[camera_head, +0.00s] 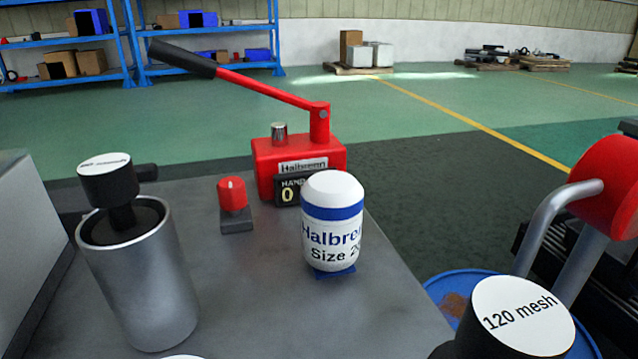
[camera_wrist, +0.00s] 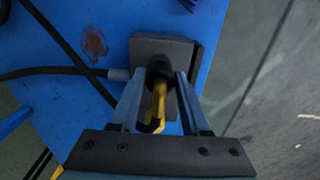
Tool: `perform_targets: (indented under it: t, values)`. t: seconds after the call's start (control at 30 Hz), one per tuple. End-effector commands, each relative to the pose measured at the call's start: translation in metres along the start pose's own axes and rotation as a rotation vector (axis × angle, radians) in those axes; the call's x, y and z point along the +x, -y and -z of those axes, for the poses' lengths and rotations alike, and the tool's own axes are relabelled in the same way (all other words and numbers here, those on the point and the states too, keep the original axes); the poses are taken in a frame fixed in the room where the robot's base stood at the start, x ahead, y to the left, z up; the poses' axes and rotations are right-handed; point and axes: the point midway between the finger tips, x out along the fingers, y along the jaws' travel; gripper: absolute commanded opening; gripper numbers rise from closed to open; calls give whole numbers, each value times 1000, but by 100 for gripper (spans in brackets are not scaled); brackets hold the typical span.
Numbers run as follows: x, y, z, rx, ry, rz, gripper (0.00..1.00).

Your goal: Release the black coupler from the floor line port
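In the wrist view a black round coupler (camera_wrist: 160,68) sits against a dark grey block (camera_wrist: 150,47) on a blue surface. A grey fitting (camera_wrist: 118,75) with a black hose meets the block's left side. A yellow hooked part (camera_wrist: 157,107) extends from the coupler toward me. My gripper (camera_wrist: 160,76) has its two fingers apart, one on each side of the coupler, with narrow gaps seeming to show. The coupler's far side is hidden. In the head view neither my gripper nor the coupler can be made out.
In the head view a grey bench holds a steel cylinder (camera_head: 145,275), a red hand pump (camera_head: 300,160), a small red knob (camera_head: 232,195) and a white Halbrenn canister (camera_head: 332,215). A blue drum (camera_head: 440,285) and a "120 mesh" cap (camera_head: 520,312) stand right. Black hoses cross the blue surface (camera_wrist: 70,120).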

Motion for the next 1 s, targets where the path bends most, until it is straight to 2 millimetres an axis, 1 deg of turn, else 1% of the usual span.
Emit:
perform_targets:
  t: [0.03, 0.17, 0.2, 0.23, 0.73, 1.0]
  values:
    - [0, 0, 0, 0, 0, 0, 36]
    - [0, 0, 0, 0, 0, 0, 12]
    - [0, 0, 0, 0, 0, 0, 5]
    - [0, 0, 0, 0, 0, 0, 0]
    - [-1, 0, 0, 0, 0, 0, 0]
    - [-11, 0, 0, 0, 0, -1, 0]
